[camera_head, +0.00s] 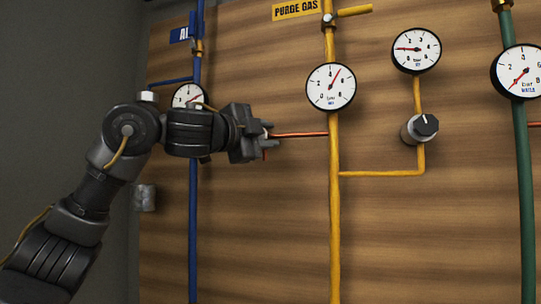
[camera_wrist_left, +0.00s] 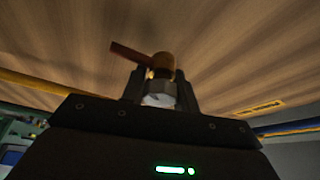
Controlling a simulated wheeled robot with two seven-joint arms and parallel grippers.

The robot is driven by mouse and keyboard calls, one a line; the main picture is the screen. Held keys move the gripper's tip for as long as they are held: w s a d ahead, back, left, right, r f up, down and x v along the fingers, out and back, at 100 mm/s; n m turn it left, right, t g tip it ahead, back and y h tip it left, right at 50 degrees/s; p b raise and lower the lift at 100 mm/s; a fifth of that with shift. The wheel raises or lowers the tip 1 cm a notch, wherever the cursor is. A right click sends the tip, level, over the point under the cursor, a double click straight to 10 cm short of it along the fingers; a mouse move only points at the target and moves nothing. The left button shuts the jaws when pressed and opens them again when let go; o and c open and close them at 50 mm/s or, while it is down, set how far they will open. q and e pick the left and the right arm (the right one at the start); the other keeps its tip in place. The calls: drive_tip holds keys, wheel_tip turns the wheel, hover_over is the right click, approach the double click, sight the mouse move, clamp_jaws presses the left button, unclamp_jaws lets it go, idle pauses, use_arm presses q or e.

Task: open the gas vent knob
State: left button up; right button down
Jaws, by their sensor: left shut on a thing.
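My left gripper (camera_head: 268,141) reaches in from the left to the end of a thin copper-red pipe (camera_head: 300,135), left of the yellow purge gas pipe (camera_head: 335,220). In the left wrist view, my left gripper (camera_wrist_left: 160,90) is shut on a pale metal knob (camera_wrist_left: 158,97). Its fingers stand on both sides of the knob. A copper fitting (camera_wrist_left: 163,63) with a short copper pipe shows just beyond it. In the head view the gripper hides most of the held knob. No label naming the vent shows near it. My right gripper is not in view.
A black-and-silver knob (camera_head: 421,127) sits on the yellow branch at right, below a gauge (camera_head: 416,50). Another gauge (camera_head: 330,87) is on the yellow pipe. A blue pipe (camera_head: 193,220) runs behind my left arm, and a green pipe (camera_head: 524,200) stands at far right.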

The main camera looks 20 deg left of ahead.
use_arm(q)
drive_tip(key=n+b, duration=0.2)
drive_tip(key=n+t+b, duration=0.1)
drive_tip(key=b, duration=0.1)
drive_tip(key=shift+w+f+n, duration=0.1)
drive_tip(key=shift+f+n, duration=0.2)
drive_tip(key=shift+n, duration=0.1)
drive_tip(key=n+t+y+b, duration=0.1)
drive_tip(key=n+b, duration=0.1)
drive_tip(key=n, duration=0.1)
drive_tip(key=shift+r+t, duration=0.15)
drive_tip(key=shift+t, duration=0.15)
drive_tip(key=shift+n+b, duration=0.3)
drive_tip(key=shift+b, duration=0.05)
drive_tip(key=shift+r+n+y, duration=0.1)
drive_tip(key=shift+n+y, duration=0.2)
drive_tip(key=shift+n, duration=0.1)
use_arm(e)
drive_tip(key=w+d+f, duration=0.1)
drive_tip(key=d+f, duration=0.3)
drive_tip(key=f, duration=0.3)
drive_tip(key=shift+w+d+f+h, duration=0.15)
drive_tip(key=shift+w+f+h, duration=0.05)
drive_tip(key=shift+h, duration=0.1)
use_arm(q)
drive_tip(key=shift+a, duration=0.1)
